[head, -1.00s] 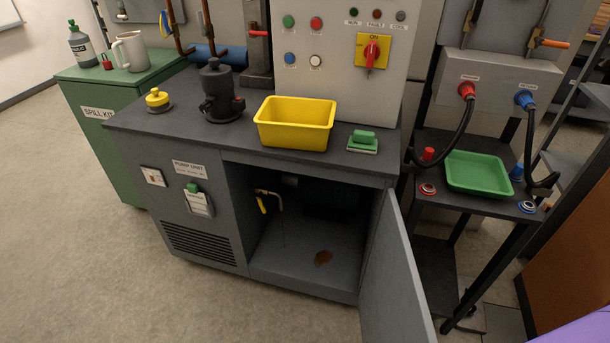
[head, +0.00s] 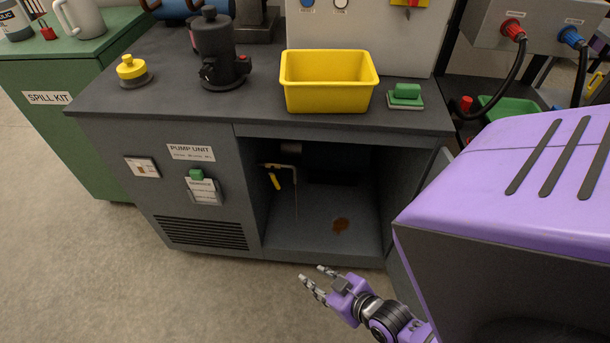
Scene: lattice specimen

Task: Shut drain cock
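The drain cock (head: 275,181) is inside the open cabinet of the pump unit, near its upper left. Its yellow handle hangs down at a slight slant below a brass-coloured pipe (head: 280,166). A thin line, perhaps a drip, runs down beneath the pipe's end to the cabinet floor. My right gripper (head: 315,276) is low in front of the cabinet, below and in front of the drain cock. Its fingers are apart and nothing is between them. My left gripper is out of view.
A yellow bin (head: 328,98), a black pump-like part (head: 216,60), a yellow-capped container (head: 132,72) and a green-handled block (head: 405,96) stand on the bench top. The cabinet door (head: 401,281) is open at right, mostly hidden by my purple arm.

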